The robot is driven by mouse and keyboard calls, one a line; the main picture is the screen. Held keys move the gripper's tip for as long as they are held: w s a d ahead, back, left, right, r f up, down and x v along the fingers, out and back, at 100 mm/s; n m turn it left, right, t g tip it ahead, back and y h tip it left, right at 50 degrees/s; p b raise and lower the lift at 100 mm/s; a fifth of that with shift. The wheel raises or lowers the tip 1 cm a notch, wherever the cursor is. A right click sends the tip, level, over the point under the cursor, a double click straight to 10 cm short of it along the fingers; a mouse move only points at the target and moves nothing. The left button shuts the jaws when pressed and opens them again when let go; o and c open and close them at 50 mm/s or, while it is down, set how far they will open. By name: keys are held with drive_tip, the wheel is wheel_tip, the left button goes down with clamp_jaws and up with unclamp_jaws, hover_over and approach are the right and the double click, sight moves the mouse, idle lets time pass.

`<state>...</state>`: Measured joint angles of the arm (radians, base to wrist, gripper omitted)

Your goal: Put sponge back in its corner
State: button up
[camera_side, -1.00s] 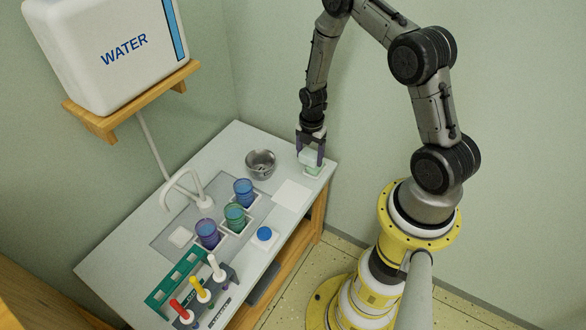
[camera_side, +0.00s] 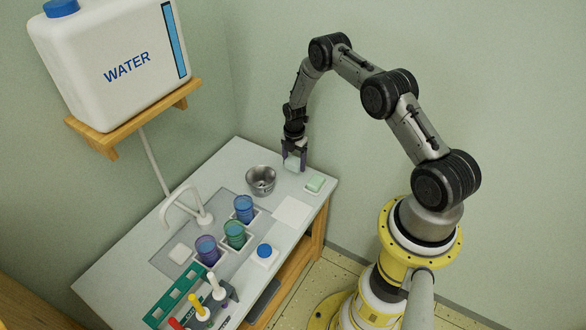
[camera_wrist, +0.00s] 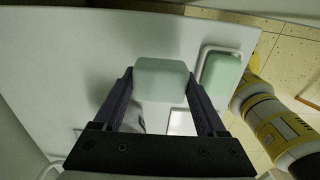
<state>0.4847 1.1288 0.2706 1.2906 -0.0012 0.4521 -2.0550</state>
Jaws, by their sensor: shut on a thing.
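My gripper (camera_side: 294,158) is shut on a pale mint block, which looks like the sponge (camera_side: 291,163). The sponge sits between both fingers in the wrist view (camera_wrist: 162,79). It is over the back corner of the table, low; I cannot tell whether it touches the surface. A small white-rimmed tray (camera_wrist: 203,56) holding a greener pad (camera_wrist: 222,75) lies right of the sponge in the wrist view. In the side view this green pad (camera_side: 315,183) is near the table's right edge, apart from my gripper.
A metal bowl (camera_side: 261,178) stands left of my gripper. Several coloured cups (camera_side: 235,233), a white square (camera_side: 291,212), a blue-capped pot (camera_side: 264,252), a faucet (camera_side: 203,217) and a green rack (camera_side: 180,295) occupy the table (camera_side: 120,255). A water tank (camera_side: 110,65) sits on a wall shelf.

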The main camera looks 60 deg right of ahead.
sight(293, 174)
drive_tip(key=shift+w+d+f, duration=0.15)
drive_tip(key=shift+w+f, duration=0.15)
drive_tip(key=shift+f, duration=1.7)
drive_tip(key=shift+f, duration=0.15)
drive_tip(key=o, duration=1.2)
drive_tip(key=shift+o, duration=0.2)
